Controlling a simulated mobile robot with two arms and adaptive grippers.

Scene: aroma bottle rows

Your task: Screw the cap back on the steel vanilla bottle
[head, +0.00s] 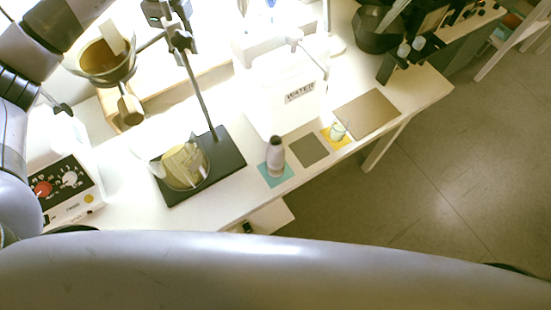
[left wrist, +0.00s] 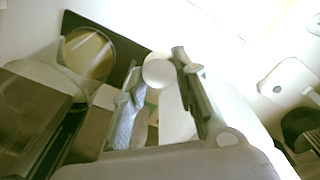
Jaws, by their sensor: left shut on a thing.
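A small steel-grey bottle (head: 275,158) stands upright on a teal mat (head: 285,179) near the table's front edge. The bottle cannot be made out for sure in that view. My left gripper's fingers are not clear in the head view. My right gripper is not in view.
A stand's black base (head: 228,155) with a round glass vessel (head: 185,165) is left of the bottle. A white WATER container (head: 300,105) stands behind. A grey mat (head: 309,150), a small glass (head: 337,131) on yellow, and a brown mat (head: 368,113) lie right.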

